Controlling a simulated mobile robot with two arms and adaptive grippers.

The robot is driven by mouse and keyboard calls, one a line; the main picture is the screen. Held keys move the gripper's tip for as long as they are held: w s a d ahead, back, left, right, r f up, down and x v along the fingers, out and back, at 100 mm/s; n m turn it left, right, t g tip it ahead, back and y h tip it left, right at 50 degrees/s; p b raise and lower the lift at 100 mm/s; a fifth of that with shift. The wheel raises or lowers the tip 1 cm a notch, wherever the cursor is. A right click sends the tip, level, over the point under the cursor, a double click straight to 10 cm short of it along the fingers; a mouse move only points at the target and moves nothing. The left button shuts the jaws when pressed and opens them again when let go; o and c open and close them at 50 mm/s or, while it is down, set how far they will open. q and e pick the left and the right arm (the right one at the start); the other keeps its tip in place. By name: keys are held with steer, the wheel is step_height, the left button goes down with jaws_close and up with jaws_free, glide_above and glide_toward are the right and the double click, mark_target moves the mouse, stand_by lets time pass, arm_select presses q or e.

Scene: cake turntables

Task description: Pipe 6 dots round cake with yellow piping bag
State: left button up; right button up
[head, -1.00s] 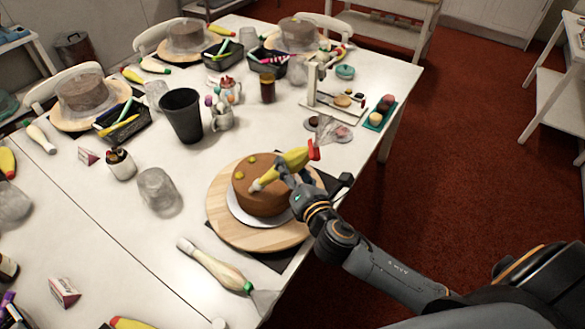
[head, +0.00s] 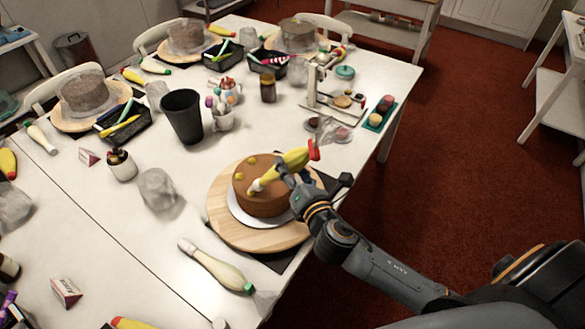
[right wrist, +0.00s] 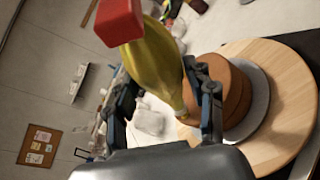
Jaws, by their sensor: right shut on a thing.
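The brown cake (head: 262,203) sits on a white board on the wooden turntable (head: 233,237). Two yellow dots show clearly on its top, near the far and left edges. My right gripper (head: 288,178) is shut on the yellow piping bag (head: 290,162), over the cake's right side. The bag is tilted, its red end up to the right and its pale tip down at the cake top. I cannot tell whether the tip touches. The right wrist view shows the bag (right wrist: 155,70) between the fingers, beside the cake (right wrist: 236,95). My left gripper is not in view.
A cream piping bag (head: 215,268) lies in front of the turntable. A clear glass (head: 157,189) and a black cup (head: 183,117) stand to the left. A small stand (head: 318,88) and a teal tray (head: 379,114) are behind. The red floor lies right of the table.

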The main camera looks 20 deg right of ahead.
mark_target(293, 162)
steer(key=shift+r, duration=0.15)
stand_by(0.3)
steer(key=o, duration=0.5)
steer(key=shift+r+p, duration=1.55)
steer(key=shift+p, duration=0.3)
steer(key=shift+f, duration=0.1)
